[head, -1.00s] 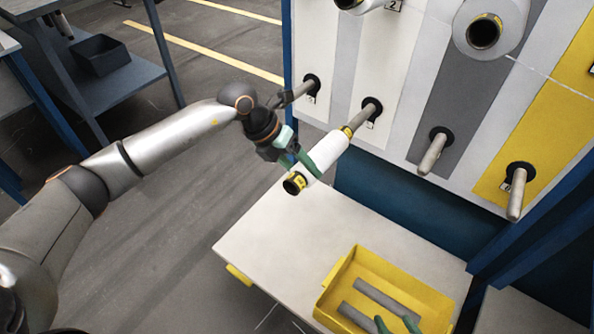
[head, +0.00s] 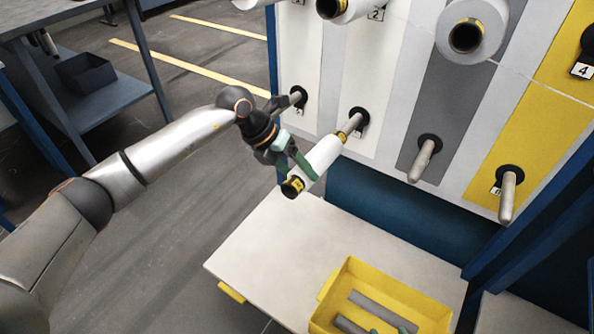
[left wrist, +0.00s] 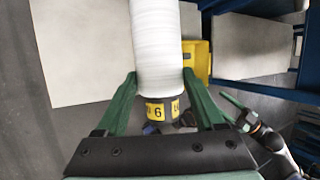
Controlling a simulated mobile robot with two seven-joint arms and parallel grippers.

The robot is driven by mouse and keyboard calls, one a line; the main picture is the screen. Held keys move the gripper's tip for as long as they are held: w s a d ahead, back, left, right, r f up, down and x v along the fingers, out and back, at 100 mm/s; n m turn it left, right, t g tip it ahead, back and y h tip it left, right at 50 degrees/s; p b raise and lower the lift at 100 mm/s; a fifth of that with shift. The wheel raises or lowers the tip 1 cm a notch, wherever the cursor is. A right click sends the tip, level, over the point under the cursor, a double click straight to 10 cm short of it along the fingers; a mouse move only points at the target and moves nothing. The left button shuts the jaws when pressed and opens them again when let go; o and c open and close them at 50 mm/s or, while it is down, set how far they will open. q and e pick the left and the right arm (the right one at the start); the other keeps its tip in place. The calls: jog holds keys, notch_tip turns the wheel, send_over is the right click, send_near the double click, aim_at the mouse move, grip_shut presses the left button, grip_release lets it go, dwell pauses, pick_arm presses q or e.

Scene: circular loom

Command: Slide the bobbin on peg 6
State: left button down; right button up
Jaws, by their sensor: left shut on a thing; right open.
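A white bobbin (head: 321,157) with dark, yellow-banded ends is held by my left gripper (head: 296,168) near its front end. In the left wrist view the bobbin (left wrist: 157,50) lies between the green fingers, and its end label reads 6. Its far end lines up with the second lower peg (head: 353,124) from the left and overlaps its tip in the picture. I cannot tell how far the peg is inside, and that peg's label is too small to read. My right gripper (head: 392,328) is open, with green fingertips showing at the bottom edge over the yellow tray.
The yellow tray (head: 333,290) with grey bars stands on the white table (head: 262,250). Bare lower pegs stick out at left (head: 290,100) and right (head: 421,160) (head: 507,197). A large white bobbin (head: 488,28) hangs above. Open floor lies left of the table.

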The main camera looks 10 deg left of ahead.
aim_at(319, 146)
pick_arm(q)
jog(key=shift+w+d+f+b, duration=0.1)
jog(key=shift+w+d+b, duration=0.2)
jog(key=shift+w+b, duration=0.35)
jog(key=shift+w+d+f+b, duration=0.1)
jog(key=shift+w+d+b, duration=0.2)
jog(key=shift+w, duration=0.65)
jog(key=shift+w+d+b, duration=0.25)
jog(key=shift+w+b, duration=0.25)
jog(key=shift+w, duration=0.3)
jog(key=shift+w+f, duration=0.1)
jog(key=shift+w+d+b, duration=0.25)
jog(key=shift+w+b, duration=0.2)
jog(key=shift+w, duration=0.15)
jog(key=shift+w+d+b, duration=0.25)
jog(key=shift+w+b, duration=0.2)
jog(key=shift+w, duration=0.1)
jog(key=shift+w+d+b, duration=0.2)
jog(key=shift+w+b, duration=0.2)
jog(key=shift+w, duration=0.15)
jog(key=shift+w+d+b, duration=0.15)
jog(key=shift+w+b, duration=0.25)
jog(key=shift+w, duration=0.1)
